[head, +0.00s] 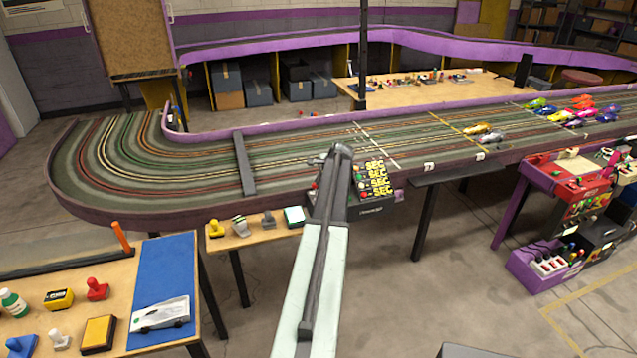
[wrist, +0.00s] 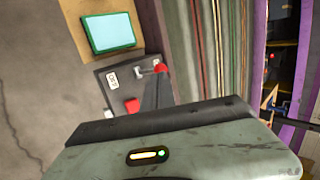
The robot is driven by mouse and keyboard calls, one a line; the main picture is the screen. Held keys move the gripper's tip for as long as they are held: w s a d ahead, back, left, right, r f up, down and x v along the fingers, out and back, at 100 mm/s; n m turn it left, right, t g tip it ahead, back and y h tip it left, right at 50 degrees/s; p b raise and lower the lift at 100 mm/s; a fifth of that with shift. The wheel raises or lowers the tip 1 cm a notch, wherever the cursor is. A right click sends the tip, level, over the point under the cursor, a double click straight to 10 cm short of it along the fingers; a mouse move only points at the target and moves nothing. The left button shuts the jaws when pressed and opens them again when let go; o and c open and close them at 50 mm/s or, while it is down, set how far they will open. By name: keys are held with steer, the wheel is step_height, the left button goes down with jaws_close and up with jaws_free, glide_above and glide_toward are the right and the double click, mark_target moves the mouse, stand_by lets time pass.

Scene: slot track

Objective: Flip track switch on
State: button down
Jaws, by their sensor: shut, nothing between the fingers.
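A grey control panel (wrist: 118,84) shows in the wrist view, with a small lever switch that has a red knob (wrist: 160,68) on a short metal stem.
The slot track (head: 290,160) runs behind the panel, with a dark bar (head: 244,165) across it and several toy cars at the right. A small side table (head: 250,236) stands left of my arm. A workbench (head: 115,285) is at front left.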

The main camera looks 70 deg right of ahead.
stand_by(0.3)
steer(key=s+a+r+p, duration=0.1)
steer(key=s+r+p, duration=0.1)
steer(key=r+p, duration=0.4)
steer(key=s+a+r+p, duration=0.2)
steer(key=r+p, duration=0.5)
